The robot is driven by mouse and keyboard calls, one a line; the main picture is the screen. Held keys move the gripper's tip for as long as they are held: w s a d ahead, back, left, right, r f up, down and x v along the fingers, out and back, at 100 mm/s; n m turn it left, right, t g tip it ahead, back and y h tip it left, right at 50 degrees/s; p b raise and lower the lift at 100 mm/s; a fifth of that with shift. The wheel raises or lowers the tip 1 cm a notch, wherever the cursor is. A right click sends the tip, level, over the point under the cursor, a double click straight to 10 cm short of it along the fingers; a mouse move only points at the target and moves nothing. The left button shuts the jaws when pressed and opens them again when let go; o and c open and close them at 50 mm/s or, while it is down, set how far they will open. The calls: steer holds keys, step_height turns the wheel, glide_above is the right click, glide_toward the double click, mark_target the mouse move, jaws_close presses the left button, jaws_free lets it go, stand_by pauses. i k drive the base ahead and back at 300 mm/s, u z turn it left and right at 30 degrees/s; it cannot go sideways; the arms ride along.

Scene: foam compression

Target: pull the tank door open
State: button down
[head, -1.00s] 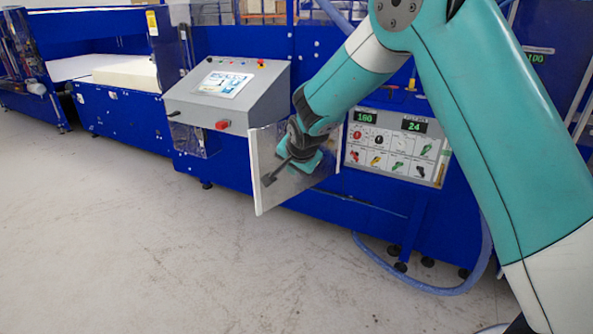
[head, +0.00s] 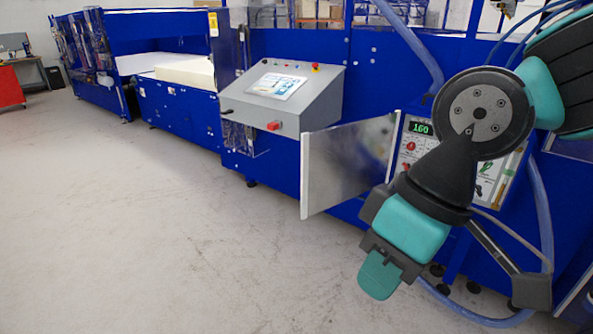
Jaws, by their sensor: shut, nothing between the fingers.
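The tank door (head: 350,162) is a flat grey metal panel with a light front edge. It stands swung out from the blue machine, left of the control panel (head: 411,146) with the green number display. Its free edge points towards me and to the left. My gripper (head: 380,274) is shut and empty, hanging in front of the machine, below and right of the door's free edge. It looks apart from the door. My wrist and arm cover much of the control panel. I cannot make out a handle on the door.
A sloped grey console (head: 283,95) with a screen and red button stands left of the door. A blue hose (head: 541,215) loops down to the floor at the right. The concrete floor (head: 190,240) is clear at left and front.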

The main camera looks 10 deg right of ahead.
mark_target(339, 164)
steer(key=u, duration=0.7)
steer(key=i, duration=1.3)
steer(key=z, duration=0.15)
